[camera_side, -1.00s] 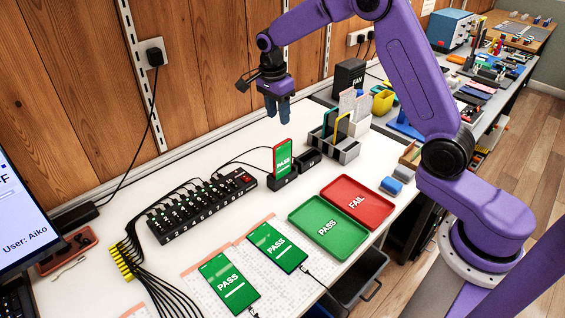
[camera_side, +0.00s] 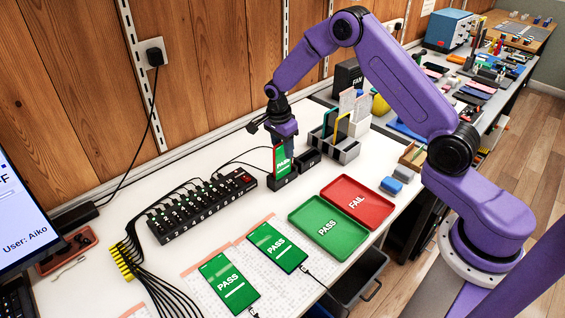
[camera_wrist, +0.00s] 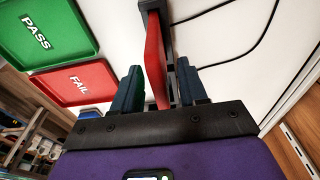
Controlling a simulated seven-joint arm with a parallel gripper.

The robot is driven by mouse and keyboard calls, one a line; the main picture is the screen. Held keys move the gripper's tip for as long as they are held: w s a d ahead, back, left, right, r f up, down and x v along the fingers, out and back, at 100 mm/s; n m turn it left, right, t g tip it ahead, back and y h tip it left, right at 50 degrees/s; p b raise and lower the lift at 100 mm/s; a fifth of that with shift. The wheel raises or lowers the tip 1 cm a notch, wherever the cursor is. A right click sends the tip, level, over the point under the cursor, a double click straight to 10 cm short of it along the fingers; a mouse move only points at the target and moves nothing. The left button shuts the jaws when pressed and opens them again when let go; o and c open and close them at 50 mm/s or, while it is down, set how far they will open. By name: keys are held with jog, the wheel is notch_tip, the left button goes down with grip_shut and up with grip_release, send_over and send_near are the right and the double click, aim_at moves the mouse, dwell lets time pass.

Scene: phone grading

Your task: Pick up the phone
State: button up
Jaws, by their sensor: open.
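The phone (camera_side: 281,163) stands upright in a small black dock (camera_side: 283,182) on the white bench. It has a red case and a green PASS screen, and its upper part is partly hidden by my gripper. My gripper (camera_side: 285,150) is directly above and around the top of the phone. In the wrist view, the red phone (camera_wrist: 156,62) stands between the two blue-grey fingers of my gripper (camera_wrist: 158,80). A gap shows on the right side of the phone, and the fingers are open.
Two more PASS phones (camera_side: 229,283) (camera_side: 277,247) lie on sheets at the front. A green PASS tray (camera_side: 305,243) and a red FAIL tray (camera_side: 385,216) lie to the right. A black multi-port hub (camera_side: 200,208) with cables is left; an empty black dock (camera_side: 307,160) and a grey rack (camera_side: 347,153) stand close by.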

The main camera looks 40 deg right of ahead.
jog(key=shift+f, duration=0.4)
grip_shut()
jog(key=shift+r, duration=0.15)
